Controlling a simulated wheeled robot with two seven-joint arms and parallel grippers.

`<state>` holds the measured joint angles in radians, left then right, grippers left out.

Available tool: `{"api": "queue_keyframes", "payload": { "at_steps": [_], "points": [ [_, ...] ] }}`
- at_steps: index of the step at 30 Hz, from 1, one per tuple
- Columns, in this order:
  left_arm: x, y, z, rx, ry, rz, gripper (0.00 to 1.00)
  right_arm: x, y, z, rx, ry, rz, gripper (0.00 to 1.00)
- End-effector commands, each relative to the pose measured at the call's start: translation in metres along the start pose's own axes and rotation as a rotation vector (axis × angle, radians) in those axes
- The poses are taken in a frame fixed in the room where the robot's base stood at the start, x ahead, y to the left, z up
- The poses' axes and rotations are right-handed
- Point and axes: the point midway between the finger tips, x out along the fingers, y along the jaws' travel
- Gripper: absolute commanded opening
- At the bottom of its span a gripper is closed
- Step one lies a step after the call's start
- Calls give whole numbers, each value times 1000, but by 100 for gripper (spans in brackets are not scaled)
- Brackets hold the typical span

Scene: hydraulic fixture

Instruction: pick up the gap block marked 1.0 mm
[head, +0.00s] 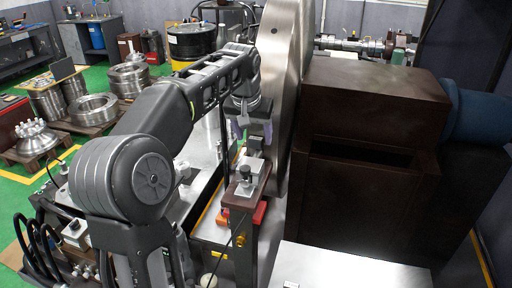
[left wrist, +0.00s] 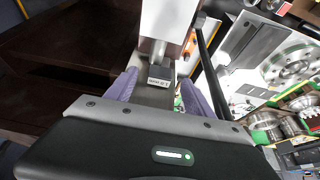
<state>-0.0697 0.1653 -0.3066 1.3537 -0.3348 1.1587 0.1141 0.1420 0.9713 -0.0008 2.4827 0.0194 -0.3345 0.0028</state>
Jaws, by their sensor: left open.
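My left gripper (head: 253,130) is open, with its purple-grey fingers pointing down above the fixture beside the large steel disc. In the left wrist view the gripper (left wrist: 158,98) shows a finger on each side of a small grey block (left wrist: 159,83). The block has a pale label that appears upside down and seems to read 1.0 mm. The block lies between the fingers in the picture, with a gap on each side. I cannot tell its depth relative to the fingertips. My right gripper is not in view.
A brown-topped stand (head: 240,196) with a metal clamp piece (head: 246,172) is just below the gripper. The large steel disc (head: 280,70) rises close on the right, beside a brown housing (head: 372,110). An orange-red part (head: 260,212) sits low beside the stand.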

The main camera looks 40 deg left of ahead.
Motion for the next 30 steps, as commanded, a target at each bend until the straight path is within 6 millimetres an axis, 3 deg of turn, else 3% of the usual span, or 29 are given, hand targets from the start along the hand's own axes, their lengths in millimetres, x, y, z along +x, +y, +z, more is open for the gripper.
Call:
{"api": "queue_keyframes", "payload": {
  "at_steps": [4, 21, 30],
  "points": [
    [9, 0, 0, -1, 1, 1, 62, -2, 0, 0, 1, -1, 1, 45],
    [9, 0, 0, -1, 1, 0, 61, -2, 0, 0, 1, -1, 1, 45],
    [9, 0, 0, -1, 1, 0, 36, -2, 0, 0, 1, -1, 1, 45]
  ]
}}
